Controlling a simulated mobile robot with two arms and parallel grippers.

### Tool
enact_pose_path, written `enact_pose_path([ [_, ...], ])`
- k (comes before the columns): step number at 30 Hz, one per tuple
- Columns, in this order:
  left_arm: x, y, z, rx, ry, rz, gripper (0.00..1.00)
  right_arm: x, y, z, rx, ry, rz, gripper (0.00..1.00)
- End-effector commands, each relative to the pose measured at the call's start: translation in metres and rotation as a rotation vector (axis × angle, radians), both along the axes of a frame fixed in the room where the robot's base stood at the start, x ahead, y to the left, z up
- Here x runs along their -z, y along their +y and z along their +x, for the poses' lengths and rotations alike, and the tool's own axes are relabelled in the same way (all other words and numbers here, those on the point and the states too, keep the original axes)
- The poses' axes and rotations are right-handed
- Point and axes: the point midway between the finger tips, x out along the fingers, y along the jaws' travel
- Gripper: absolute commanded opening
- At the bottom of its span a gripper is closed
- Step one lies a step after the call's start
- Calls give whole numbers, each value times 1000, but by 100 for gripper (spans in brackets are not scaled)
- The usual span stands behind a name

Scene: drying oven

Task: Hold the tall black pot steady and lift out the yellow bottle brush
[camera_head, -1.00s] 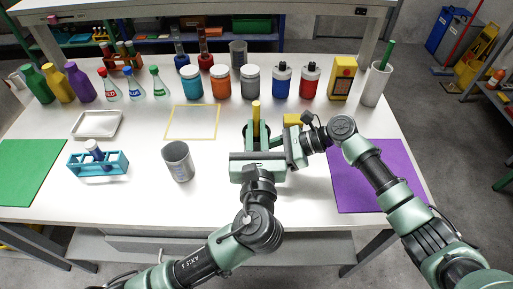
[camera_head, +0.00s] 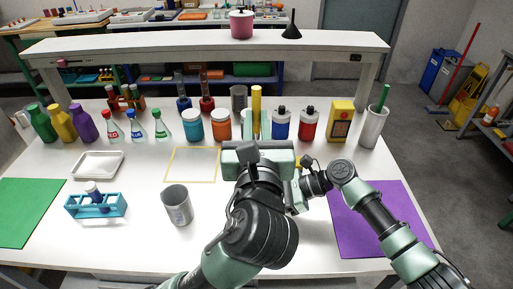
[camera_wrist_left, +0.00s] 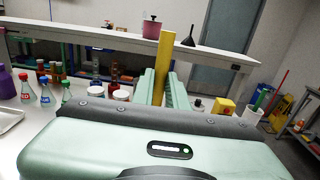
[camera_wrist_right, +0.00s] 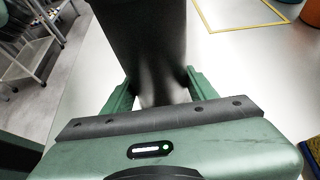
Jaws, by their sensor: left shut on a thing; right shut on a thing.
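The yellow handle of the bottle brush (camera_head: 256,102) stands upright in my left gripper (camera_head: 257,128), which is shut on it. The handle also shows in the left wrist view (camera_wrist_left: 164,62), rising between the two green fingers. The brush's lower part is hidden by my left gripper and arm. The tall black pot (camera_wrist_right: 142,45) shows in the right wrist view between the fingers of my right gripper (camera_wrist_right: 157,88), which is shut on it. In the head view my left arm hides the pot. I cannot see whether the brush's lower end is clear of the pot.
Several jars and bottles line the back, with a yellow box (camera_head: 340,122) and a grey holder (camera_head: 372,128) at right. A grey beaker (camera_head: 177,205) and blue rack (camera_head: 95,206) stand left. The purple mat (camera_head: 375,235) and yellow-outlined area (camera_head: 192,165) are bare.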

Motion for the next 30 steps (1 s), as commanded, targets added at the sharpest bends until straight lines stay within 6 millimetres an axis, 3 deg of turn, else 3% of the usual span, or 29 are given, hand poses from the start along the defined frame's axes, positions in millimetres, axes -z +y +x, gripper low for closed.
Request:
enact_pose_path([
  [1,-11,-1,0,3,-5,-6,0,1,0,0,0,0,-1,35],
  [6,-29,0,0,1,-2,-3,0,1,0,0,0,0,-1,35],
  [17,-34,0,0,1,0,0,0,1,0,0,0,0,-1,35],
  [18,-34,0,0,1,0,0,0,1,0,0,0,0,-1,69],
  [20,-34,0,0,1,0,0,0,0,0,0,0,0,-1,83],
  [30,-34,0,0,0,0,-1,0,0,-2,0,1,0,-1,83],
])
